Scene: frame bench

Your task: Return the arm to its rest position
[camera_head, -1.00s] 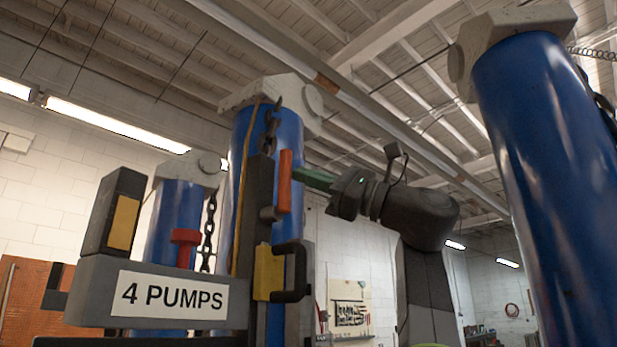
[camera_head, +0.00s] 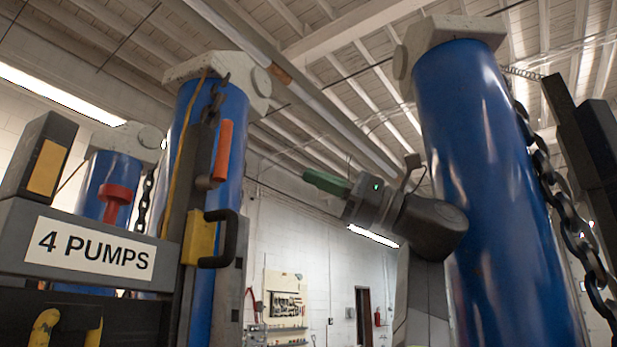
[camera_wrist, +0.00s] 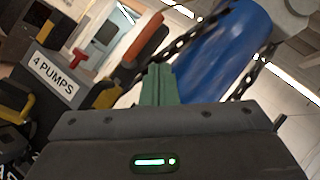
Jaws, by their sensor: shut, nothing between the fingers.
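My gripper (camera_head: 327,183) has green fingers and is at the middle of the head view, raised in the air and pointing left. Its fingers are shut with nothing between them. In the wrist view the green fingers (camera_wrist: 159,85) stand together at the centre, above the dark gripper body with its lit green light. The fingertips are apart from the orange-red handle (camera_head: 222,150), with a clear gap to its right. My dark arm rises from below, its elbow overlapping the right blue cylinder in the picture.
The bench frame's "4 PUMPS" sign (camera_head: 90,252) is at left, with a red knob (camera_head: 117,200) and a black handle on a yellow block (camera_head: 200,238). Blue cylinders stand left (camera_head: 212,120) and right (camera_head: 490,170). A chain (camera_head: 565,215) hangs at far right.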

